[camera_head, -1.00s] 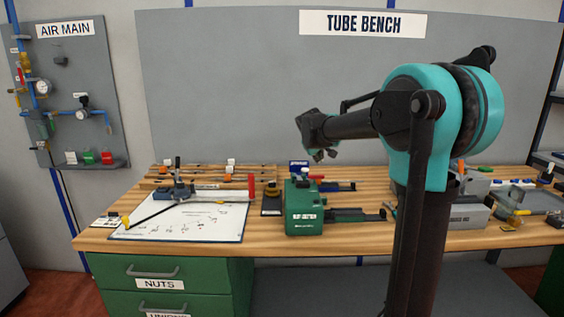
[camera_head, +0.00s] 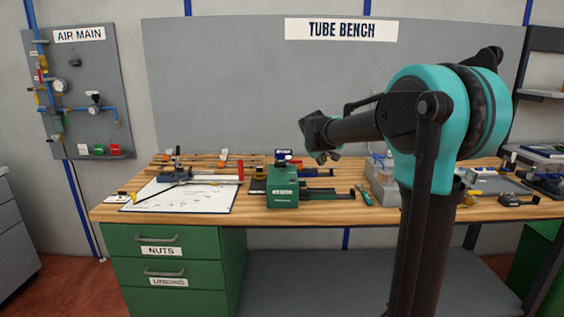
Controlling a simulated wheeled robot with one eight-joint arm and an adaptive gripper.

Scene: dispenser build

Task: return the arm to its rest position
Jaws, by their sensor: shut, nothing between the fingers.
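My gripper (camera_head: 321,154) shows at the end of my folded teal and black arm, right of the middle in the head view. It is shut and empty, pointing down and left. In the picture it overlaps the back of the bench, just right of the green machine; it touches nothing that I can see. My forearm lies nearly level from the teal joint (camera_head: 425,110).
The wooden bench (camera_head: 250,215) carries a green machine (camera_head: 283,188), a white sheet (camera_head: 205,198) with tools, and grey boxes (camera_head: 382,180) partly behind my arm. Green drawers (camera_head: 165,262) stand below. An air panel (camera_head: 82,110) hangs at the left. Red floor shows in front.

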